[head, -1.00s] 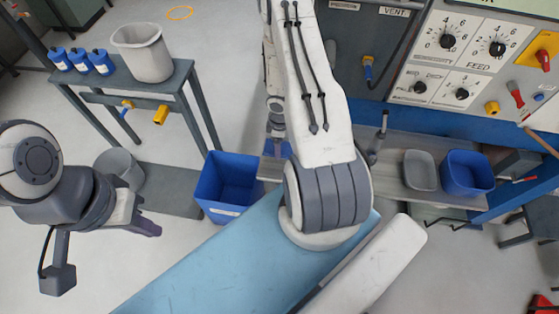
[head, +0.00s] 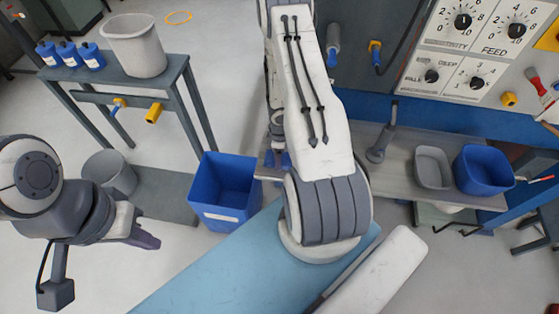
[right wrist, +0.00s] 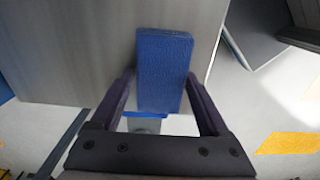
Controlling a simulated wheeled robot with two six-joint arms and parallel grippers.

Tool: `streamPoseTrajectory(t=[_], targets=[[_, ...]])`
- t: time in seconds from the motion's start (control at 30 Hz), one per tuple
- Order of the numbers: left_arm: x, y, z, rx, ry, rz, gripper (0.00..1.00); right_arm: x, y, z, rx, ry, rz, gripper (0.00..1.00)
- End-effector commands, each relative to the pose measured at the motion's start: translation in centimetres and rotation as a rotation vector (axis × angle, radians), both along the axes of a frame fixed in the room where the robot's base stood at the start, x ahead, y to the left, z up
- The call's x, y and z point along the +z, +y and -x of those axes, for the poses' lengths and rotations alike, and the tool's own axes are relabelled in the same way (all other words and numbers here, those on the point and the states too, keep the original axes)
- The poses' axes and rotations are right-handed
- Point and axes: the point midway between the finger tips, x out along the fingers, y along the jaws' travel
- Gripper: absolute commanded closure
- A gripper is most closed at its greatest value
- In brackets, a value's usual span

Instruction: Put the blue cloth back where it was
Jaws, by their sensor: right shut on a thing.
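The blue cloth (right wrist: 163,68) shows as an upright, folded block in the right wrist view. My right gripper (right wrist: 161,80) has its two dark fingers on either side of it and is shut on it. The cloth is in front of a grey bench top (right wrist: 75,45); I cannot tell whether it touches it. In the head view my right arm hides most of this gripper, beside the bench's left end. My left gripper (head: 147,240) is at the left above the floor, away from the cloth; its finger gap is not clear.
A blue bin (head: 222,190) stands on the floor left of the bench (head: 395,155). A grey tray (head: 433,168) and a blue tub (head: 483,170) sit on the bench's right part. A side table (head: 100,82) carries a pale bucket (head: 133,45) and several blue containers.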

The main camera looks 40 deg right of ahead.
Motion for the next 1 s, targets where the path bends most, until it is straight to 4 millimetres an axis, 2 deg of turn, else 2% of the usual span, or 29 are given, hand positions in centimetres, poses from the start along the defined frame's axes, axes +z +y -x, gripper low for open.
streamPoseTrajectory(t=[0.03,0.2,0.23,0.27,0.3,0.67,0.87,1.0], targets=[[-0.5,0.0,0.0,0.001,0.0,0.0,1.0,-0.4,0.0,0.0,0.0,-0.001,0.001,0.65],[-0.2,0.0,0.0,0.001,0.0,0.0,1.0,-0.2,0.0,0.0,-0.001,0.0,0.0,0.65],[-0.2,0.0,0.0,0.001,0.0,0.0,1.0,-0.2,0.0,0.0,-0.001,0.0,0.0,0.17],[-0.2,0.0,0.0,0.001,0.0,0.0,1.0,-0.2,-0.1,0.0,-0.002,0.0,0.0,0.06],[-0.2,0.0,0.0,0.0,0.0,0.0,1.0,-0.2,-0.1,0.0,-0.002,0.0,0.0,0.0],[0.3,0.0,0.0,0.0,0.0,0.0,1.0,0.3,0.0,0.0,0.001,0.0,0.0,0.0],[2.2,0.0,0.0,-0.003,0.0,0.0,1.0,2.2,0.0,0.0,0.002,-0.001,0.001,0.0],[4.2,0.0,0.0,-0.006,-0.001,0.0,1.0,4.3,0.0,0.0,0.001,-0.001,0.001,0.0]])
